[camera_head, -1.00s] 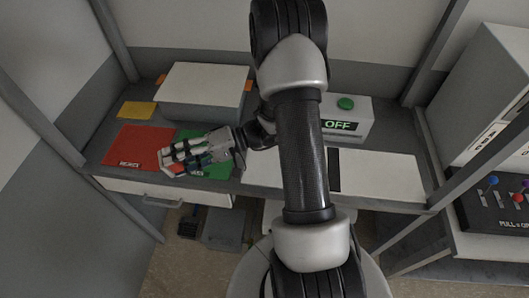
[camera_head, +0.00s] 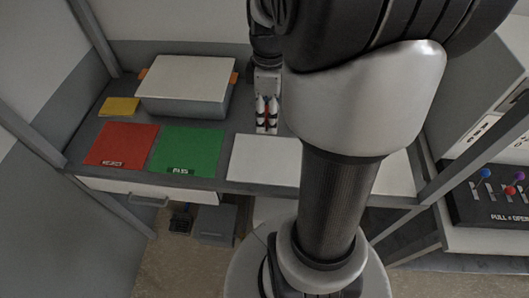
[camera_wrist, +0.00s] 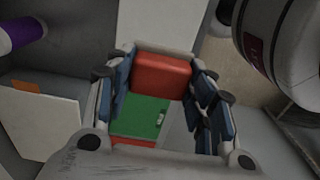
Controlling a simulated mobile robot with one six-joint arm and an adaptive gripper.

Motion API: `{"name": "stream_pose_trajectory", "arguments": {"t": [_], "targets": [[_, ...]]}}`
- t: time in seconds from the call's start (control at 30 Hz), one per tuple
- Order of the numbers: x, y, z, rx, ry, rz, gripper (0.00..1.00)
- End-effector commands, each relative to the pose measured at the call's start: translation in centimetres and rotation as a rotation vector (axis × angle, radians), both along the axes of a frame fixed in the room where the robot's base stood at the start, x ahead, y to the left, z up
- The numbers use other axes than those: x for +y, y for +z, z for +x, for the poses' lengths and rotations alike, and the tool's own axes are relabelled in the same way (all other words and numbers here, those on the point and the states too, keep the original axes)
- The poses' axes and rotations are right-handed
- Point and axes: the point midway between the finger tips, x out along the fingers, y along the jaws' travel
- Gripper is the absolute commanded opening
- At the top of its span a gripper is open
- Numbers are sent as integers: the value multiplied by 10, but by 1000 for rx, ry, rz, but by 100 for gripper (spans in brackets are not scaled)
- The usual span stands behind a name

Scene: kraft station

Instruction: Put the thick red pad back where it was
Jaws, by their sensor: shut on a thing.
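The thick red pad (camera_wrist: 162,74) is a red block held between the fingers of my gripper (camera_wrist: 162,82) in the wrist view. In the head view my gripper (camera_head: 267,116) is above the back of the table, right of the white-lidded box, with a little red showing between its fingers. The gripper is shut on the pad, which appears clear of the mats. A flat red mat (camera_head: 122,145) and a green mat (camera_head: 187,147) lie side by side on the left of the table. The wrist view shows the green mat (camera_wrist: 148,116) beyond the pad.
The white-lidded grey box (camera_head: 187,80) with orange tabs stands behind the mats. A yellow piece (camera_head: 120,107) lies left of it. A white sheet (camera_head: 264,160) lies right of the green mat. My arm hides much of the table's right side. A lever panel (camera_head: 500,195) stands far right.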

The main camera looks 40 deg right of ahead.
Motion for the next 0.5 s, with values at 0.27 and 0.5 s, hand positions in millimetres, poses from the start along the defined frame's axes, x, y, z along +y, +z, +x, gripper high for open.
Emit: {"name": "stream_pose_trajectory", "arguments": {"t": [0.27,0.5], "targets": [[2,-83,-1,7,-1,6,23],[1,-128,0,4,-1,5,23]]}}
